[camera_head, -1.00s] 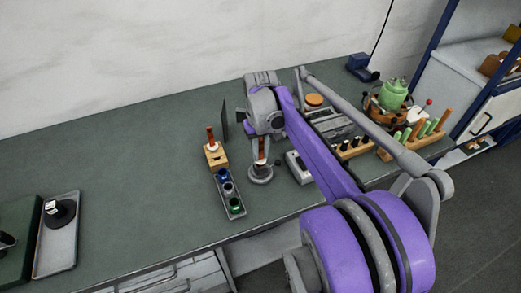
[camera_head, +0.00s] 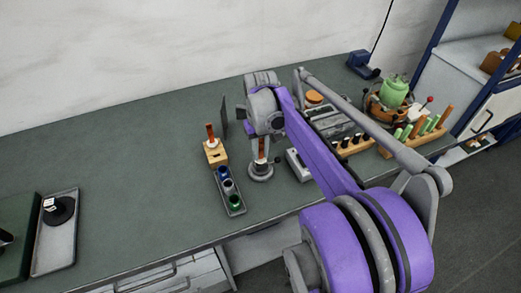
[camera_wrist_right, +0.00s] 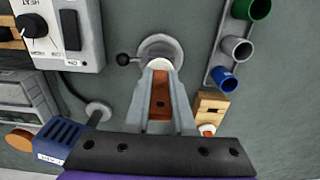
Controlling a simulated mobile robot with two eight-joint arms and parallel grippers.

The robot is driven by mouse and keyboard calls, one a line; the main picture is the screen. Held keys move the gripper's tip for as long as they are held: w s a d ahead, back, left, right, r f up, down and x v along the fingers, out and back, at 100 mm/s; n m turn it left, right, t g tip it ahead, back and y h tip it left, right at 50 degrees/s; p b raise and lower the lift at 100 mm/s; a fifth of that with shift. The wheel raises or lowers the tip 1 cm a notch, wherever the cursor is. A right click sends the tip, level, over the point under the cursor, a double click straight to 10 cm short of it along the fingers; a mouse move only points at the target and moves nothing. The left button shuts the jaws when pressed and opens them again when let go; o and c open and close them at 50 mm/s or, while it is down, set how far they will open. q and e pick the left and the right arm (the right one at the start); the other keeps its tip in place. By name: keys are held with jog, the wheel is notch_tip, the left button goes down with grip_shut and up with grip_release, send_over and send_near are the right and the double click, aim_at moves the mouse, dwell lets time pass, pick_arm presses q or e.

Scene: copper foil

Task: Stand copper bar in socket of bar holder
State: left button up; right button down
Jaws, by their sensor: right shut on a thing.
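The copper bar (camera_head: 261,147) is upright between the fingers of my right gripper (camera_head: 259,154). In the right wrist view the bar (camera_wrist_right: 161,95) lies between both fingers (camera_wrist_right: 160,76), which are shut on it. The round grey bar holder (camera_head: 261,173) is directly below the bar; it also shows in the right wrist view (camera_wrist_right: 158,46), with a black knob at its side. A white part shows at the bar's lower end, over the holder's middle. The socket is hidden, so I cannot tell whether the bar's end is inside it. My left gripper is not seen.
Left of the holder stand a wooden block (camera_head: 216,155) with another copper-coloured piece and a grey rack (camera_head: 239,211) of coloured cups. A white heater box (camera_head: 297,166) is close on the right. The bench's left middle is clear.

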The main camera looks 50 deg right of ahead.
jog(key=shift+f, duration=0.3)
jog(key=c, duration=0.7)
grip_release()
jog(key=shift+r, duration=0.1)
notch_tip(320, 180, up, 11)
jog(key=shift+f+p, duration=0.1)
jog(key=shift+p, duration=0.3)
